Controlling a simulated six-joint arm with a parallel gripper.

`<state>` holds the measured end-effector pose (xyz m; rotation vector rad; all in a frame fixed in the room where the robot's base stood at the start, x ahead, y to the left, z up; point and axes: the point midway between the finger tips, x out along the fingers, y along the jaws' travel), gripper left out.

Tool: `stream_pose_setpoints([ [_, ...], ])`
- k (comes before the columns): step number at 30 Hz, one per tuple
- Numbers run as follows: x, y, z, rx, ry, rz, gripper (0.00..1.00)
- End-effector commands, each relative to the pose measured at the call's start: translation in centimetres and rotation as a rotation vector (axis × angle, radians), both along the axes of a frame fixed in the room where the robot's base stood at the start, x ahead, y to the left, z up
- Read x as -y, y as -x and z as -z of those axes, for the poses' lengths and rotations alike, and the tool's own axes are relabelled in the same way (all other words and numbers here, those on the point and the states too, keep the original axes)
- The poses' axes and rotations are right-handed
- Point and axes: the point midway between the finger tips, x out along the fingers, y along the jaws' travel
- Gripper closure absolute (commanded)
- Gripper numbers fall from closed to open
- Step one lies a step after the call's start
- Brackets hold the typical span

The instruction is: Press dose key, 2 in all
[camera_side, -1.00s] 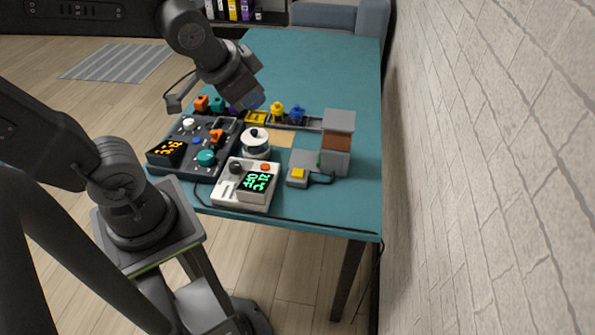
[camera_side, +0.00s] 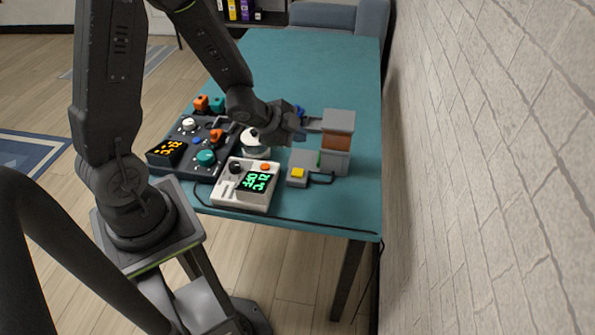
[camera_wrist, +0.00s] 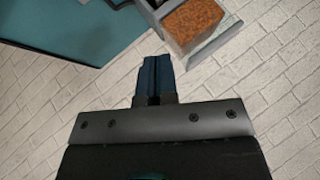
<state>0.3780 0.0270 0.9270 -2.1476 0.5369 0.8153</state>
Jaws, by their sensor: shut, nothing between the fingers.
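The dispenser also shows at the top of the wrist view, with brown granules (camera_wrist: 193,20) inside. My gripper (camera_side: 300,136) is in the air left of the dispenser and above and behind the key, apart from the key. Its dark fingers (camera_wrist: 155,72) are together and empty in the wrist view. The key is not visible in the wrist view.
A white box with a green display (camera_side: 257,182) stands left of the key. A dark control panel (camera_side: 180,168) with knobs and a white round container (camera_side: 256,150) lie further left. A cable runs along the table's front edge. The back of the teal table (camera_side: 320,65) is clear.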

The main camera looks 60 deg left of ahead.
Motion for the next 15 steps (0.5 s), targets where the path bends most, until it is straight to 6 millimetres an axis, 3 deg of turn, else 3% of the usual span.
stream_pose_setpoints([
  [15, 0.08, 0.01, 0.72, 0.0, 0.004, 0.009, 1.0],
])
